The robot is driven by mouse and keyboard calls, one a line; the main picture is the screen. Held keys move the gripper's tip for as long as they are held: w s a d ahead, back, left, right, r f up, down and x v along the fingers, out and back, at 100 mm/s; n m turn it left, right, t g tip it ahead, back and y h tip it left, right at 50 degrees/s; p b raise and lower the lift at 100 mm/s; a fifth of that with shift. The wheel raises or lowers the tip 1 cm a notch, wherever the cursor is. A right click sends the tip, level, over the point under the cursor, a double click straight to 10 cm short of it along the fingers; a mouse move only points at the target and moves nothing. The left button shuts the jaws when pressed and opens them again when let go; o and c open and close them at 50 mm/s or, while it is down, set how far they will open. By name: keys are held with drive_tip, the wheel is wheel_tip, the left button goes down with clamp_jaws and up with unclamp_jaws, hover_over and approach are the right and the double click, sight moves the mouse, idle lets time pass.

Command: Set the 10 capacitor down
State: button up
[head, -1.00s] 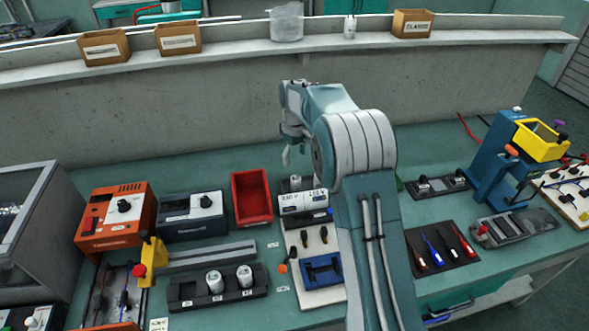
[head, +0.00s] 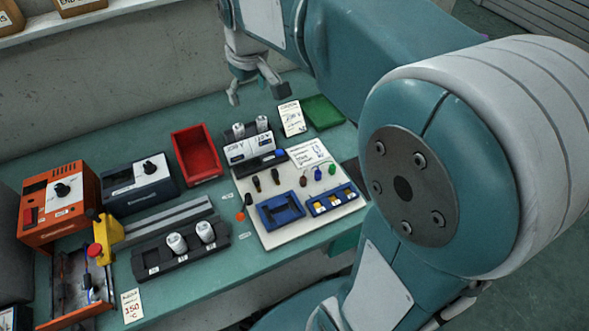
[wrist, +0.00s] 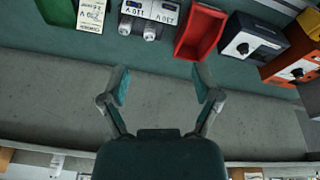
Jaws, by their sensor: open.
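Two white capacitors stand upright in the back of the white-and-black holder block (head: 250,151): a left one (head: 238,130) and a right one (head: 262,123). They also show in the wrist view, one (wrist: 149,32) beside the other (wrist: 125,28). Two more white capacitors, one (head: 177,243) and another (head: 205,232), stand in the black rack (head: 157,263). I cannot read which is the 10 capacitor. My gripper (head: 254,88) is open and empty, behind and above the holder block, apart from the capacitors. In the wrist view its spread fingers (wrist: 161,75) have nothing between them.
A red bin (head: 197,154) stands left of the holder block. A green tray (head: 323,112) and a label card (head: 291,118) lie to its right. A white board (head: 290,225) with blue fixtures is in front. Orange and dark instruments stand left. Bench beside the wall is clear.

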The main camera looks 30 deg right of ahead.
drive_tip(key=s+f+m+t, duration=0.2)
drive_tip(key=s+m, duration=0.1)
drive_tip(key=s, duration=1.7)
drive_tip(key=shift+f+t, duration=0.25)
drive_tip(key=shift+t, duration=0.15)
idle(0.8)
